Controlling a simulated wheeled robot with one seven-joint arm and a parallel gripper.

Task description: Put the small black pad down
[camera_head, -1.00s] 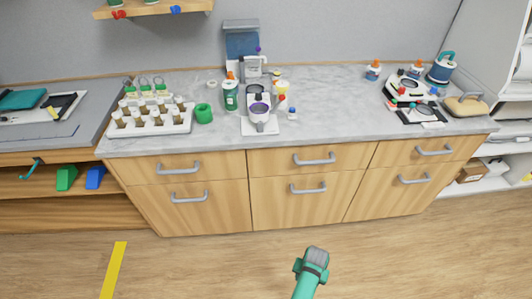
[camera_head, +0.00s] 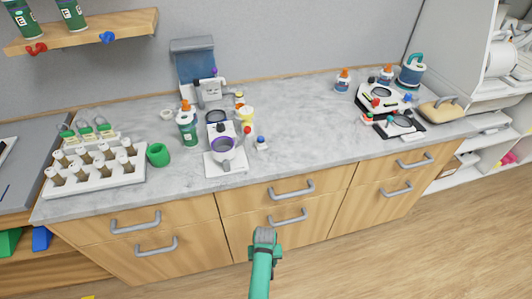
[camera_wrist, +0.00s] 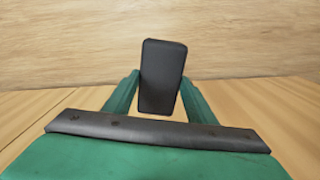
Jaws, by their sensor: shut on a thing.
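The small black pad (camera_wrist: 162,75) is a dark, flat, rounded rectangle, held upright between the green fingers of my gripper (camera_wrist: 160,95) in the wrist view. My gripper is shut on it. In the head view my gripper (camera_head: 264,236) is at the lower middle, in front of the wooden drawers and below the front edge of the marble counter (camera_head: 310,130). I cannot make out the pad in the head view.
A vial rack (camera_head: 95,180), a green ring (camera_head: 158,155), a green bottle (camera_head: 187,128) and a white device (camera_head: 226,160) stand on the counter's left half. A black tray with a lens (camera_head: 400,124) and a tan case (camera_head: 441,111) are at right. The counter's middle is clear.

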